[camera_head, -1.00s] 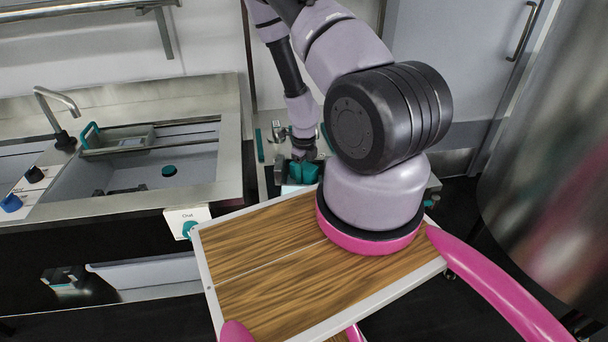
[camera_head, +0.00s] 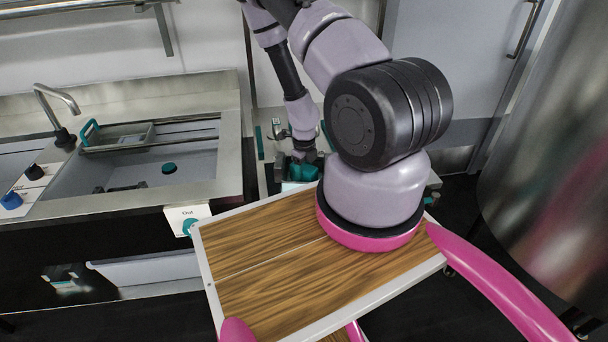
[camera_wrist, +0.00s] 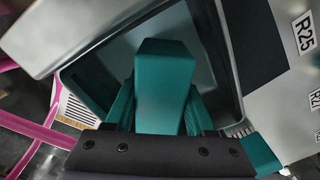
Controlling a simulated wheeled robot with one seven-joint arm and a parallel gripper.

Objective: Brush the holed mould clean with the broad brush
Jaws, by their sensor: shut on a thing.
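My gripper (camera_head: 303,156) points down over the station behind the wooden board, partly hidden by my own arm. In the wrist view my gripper (camera_wrist: 160,115) is shut on a teal block-shaped handle, which I take to be the broad brush (camera_wrist: 165,85); the teal part also shows in the head view (camera_head: 304,172). Pale bristle-like strips show low at the left and right in the wrist view; I cannot tell whether they belong to the brush. The handle stands in front of a grey open box or recess. I cannot make out the holed mould or any contact with it.
A wooden board with a pale rim (camera_head: 265,255) lies in front. A steel sink (camera_head: 130,170) with a tap (camera_head: 55,105) is at the left, beside a sign reading "Out" (camera_head: 184,213). A large steel vat (camera_head: 550,170) stands at the right.

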